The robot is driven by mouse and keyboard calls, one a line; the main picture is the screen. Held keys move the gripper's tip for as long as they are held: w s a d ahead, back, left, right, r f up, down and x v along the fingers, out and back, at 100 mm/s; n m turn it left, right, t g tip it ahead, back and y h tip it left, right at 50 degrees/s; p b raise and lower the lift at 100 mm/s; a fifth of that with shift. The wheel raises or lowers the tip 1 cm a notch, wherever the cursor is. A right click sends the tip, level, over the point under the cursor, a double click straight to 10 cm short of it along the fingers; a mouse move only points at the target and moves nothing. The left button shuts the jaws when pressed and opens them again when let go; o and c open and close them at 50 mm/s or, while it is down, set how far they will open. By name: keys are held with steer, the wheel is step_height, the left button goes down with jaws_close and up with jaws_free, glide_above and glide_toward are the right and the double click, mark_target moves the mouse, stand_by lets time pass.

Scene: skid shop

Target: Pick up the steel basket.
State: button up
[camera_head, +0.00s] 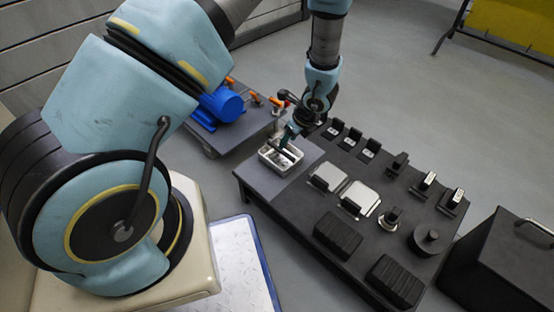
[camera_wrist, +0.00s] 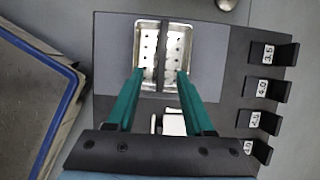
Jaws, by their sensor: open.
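In the wrist view my gripper (camera_wrist: 157,73) has two green fingers, spread apart, with tips over the basket's near part. I cannot tell whether the fingers touch the bar.
The dark table (camera_head: 300,215) bears several black holders and two pale plates (camera_head: 358,197). A blue motor (camera_head: 222,105) sits on a grey stand to the left. A black box (camera_head: 505,262) stands at the right. Open floor lies behind.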

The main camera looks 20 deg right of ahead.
mark_target(281, 151)
steer(key=b+x, duration=0.3)
steer(key=x, duration=0.6)
steer(key=shift+w+f, duration=0.1)
steer(key=shift+w, duration=0.1)
steer(key=shift+f+b, duration=0.25)
steer(key=shift+b, duration=0.15)
steer(key=shift+c, duration=0.2)
jaws_close()
stand_by(0.3)
stand_by(0.4)
